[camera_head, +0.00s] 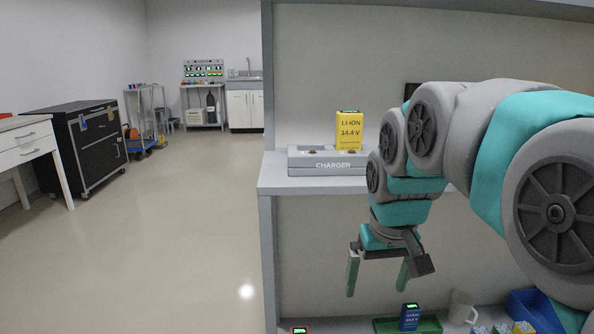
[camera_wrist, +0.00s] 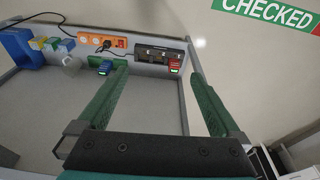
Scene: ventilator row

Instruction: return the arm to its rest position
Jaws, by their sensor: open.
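My gripper (camera_head: 377,278) hangs from my bent grey-and-teal arm, in front of the shelf unit. Its two green fingers are spread apart with nothing between them. They also show wide apart in the wrist view (camera_wrist: 160,100). A yellow battery marked LI-ION 14.4 V (camera_head: 349,131) stands upright in the grey charger (camera_head: 318,168) on the upper shelf, above and left of my gripper. A blue battery (camera_head: 409,317) stands below my gripper on the lower level; it also shows near the left fingertip in the wrist view (camera_wrist: 105,66).
A white mug (camera_head: 461,307) and a blue bin (camera_head: 535,312) stand at the lower right. A red battery (camera_wrist: 174,65) and an orange power strip (camera_wrist: 102,41) show in the wrist view. A black tool cabinet (camera_head: 88,145) stands at left. The floor (camera_head: 170,230) between is clear.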

